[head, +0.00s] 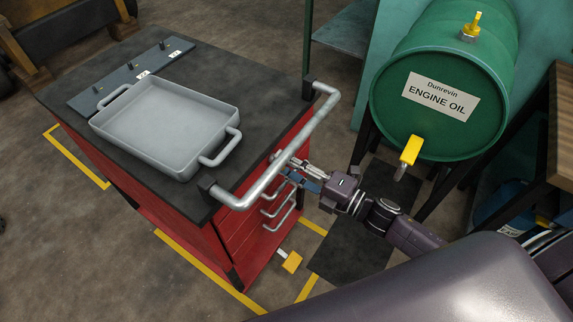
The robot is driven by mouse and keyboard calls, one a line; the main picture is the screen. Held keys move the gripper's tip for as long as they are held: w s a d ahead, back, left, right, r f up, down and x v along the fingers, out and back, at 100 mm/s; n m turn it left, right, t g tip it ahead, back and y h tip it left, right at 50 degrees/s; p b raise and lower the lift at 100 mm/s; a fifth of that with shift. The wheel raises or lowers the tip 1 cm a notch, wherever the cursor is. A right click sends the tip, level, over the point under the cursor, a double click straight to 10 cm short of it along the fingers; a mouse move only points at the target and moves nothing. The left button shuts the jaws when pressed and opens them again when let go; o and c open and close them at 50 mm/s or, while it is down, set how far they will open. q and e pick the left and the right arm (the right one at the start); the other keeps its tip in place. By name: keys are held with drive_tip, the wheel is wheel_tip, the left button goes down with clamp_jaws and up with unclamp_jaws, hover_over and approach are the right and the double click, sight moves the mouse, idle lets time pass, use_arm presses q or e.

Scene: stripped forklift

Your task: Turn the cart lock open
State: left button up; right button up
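The red cart (205,238) has a dark top and a silver push handle (318,120) along its right side. A small yellow lever on a metal stem (291,262) sits low by the cart's near right foot, and it looks like the cart lock. My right gripper (292,170) is beside the handle, above and apart from this lever. Its fingers point at the cart's drawer side, and the handle partly hides the tips. Whether it is open or shut is unclear. A bluish part shows at the gripper. My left gripper is out of view.
A grey tray (150,130) and a blue plate with pegs (125,75) lie on the cart top. A green oil drum (450,60) with a yellow tap stands right. Drawer handles (285,215) stick out below the push handle. A dark mat (345,255) covers the floor beside it.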

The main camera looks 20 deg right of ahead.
drive_tip(key=shift+f, duration=0.1)
drive_tip(key=o, duration=1.2)
drive_tip(key=shift+c, duration=0.2)
drive_tip(key=v, duration=1.2)
